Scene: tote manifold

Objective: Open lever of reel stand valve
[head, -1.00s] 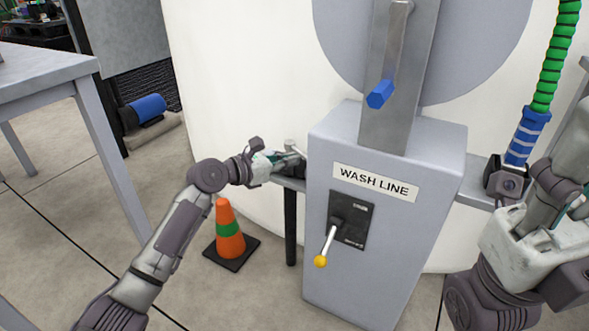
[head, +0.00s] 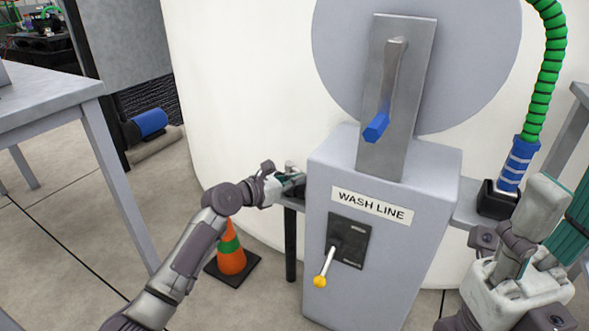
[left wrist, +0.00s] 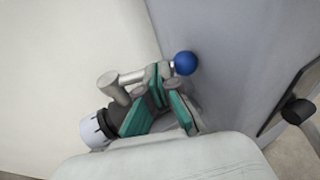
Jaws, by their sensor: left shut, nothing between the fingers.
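The grey reel stand (head: 385,240) carries a WASH LINE label (head: 371,206). On its front, a lever with a yellow knob (head: 319,281) slants down and left from a black plate (head: 348,241). A grey valve body (left wrist: 118,88) sits beside the stand's left side, with a blue ball (left wrist: 186,63) close to the grey wall in the left wrist view. My left gripper (head: 292,181) is at that side; its green-padded fingers (left wrist: 172,105) are shut and empty, just below the blue ball. My right gripper (head: 535,225) is at the right; its opening is unclear.
A grey disc (head: 460,60) with a blue-handled crank (head: 376,128) tops the stand. An orange cone (head: 230,257) stands on the floor below my left arm. A green hose (head: 541,90) rises at right. A grey table (head: 60,90) stands at left.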

